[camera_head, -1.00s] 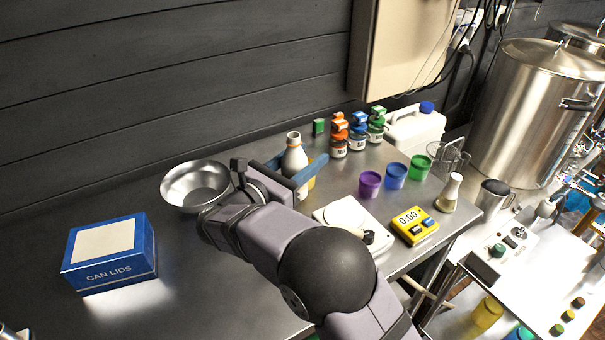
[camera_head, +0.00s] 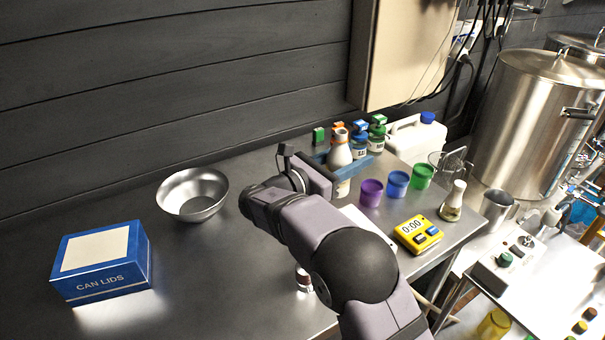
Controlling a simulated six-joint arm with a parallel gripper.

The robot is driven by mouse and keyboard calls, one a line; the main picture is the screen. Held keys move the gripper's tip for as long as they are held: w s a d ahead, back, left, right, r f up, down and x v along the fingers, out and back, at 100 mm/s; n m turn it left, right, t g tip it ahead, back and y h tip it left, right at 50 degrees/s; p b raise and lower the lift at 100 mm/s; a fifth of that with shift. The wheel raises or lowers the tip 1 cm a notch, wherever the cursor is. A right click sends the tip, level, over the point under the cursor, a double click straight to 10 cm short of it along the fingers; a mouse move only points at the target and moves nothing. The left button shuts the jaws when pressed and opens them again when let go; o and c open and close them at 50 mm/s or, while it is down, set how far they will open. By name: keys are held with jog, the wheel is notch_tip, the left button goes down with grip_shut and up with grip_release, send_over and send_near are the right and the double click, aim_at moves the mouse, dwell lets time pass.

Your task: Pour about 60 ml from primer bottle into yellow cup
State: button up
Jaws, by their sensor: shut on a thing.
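My gripper (camera_head: 343,167), with blue fingers, is shut around a pale bottle with a narrow neck (camera_head: 340,150), which I take to be the primer bottle. The bottle is upright; its lower part shows below the fingers, with a yellowish tint. I cannot tell whether it is clear of the table. It is left of and close to a purple cup (camera_head: 371,193). I cannot make out a yellow cup on the table for certain; a yellow container (camera_head: 493,324) shows low at the bottom right, below the bench.
A blue cup (camera_head: 396,184) and green cup (camera_head: 421,177) continue the row. Capped jars (camera_head: 377,134) stand behind. A yellow timer (camera_head: 418,233) and flask (camera_head: 452,203) are at the right. A steel bowl (camera_head: 192,194) and blue box (camera_head: 102,262) are left. My arm partly hides a white device (camera_head: 358,216).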

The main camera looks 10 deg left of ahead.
jog(key=shift+r+n, duration=0.15)
jog(key=shift+n, duration=0.15)
jog(key=n+t+p, duration=0.1)
jog(key=n+p, duration=0.3)
jog(key=n, duration=0.2)
jog(key=a+r+n+t+y+p, duration=0.1)
jog(key=n+t+p, duration=0.1)
jog(key=n+p, duration=0.2)
jog(key=a+n+t+y+p, duration=0.1)
jog(key=n+p, duration=0.3)
jog(key=n, duration=0.4)
jog(key=shift+w+r+t, duration=0.2)
jog(key=shift+w+t, duration=0.2)
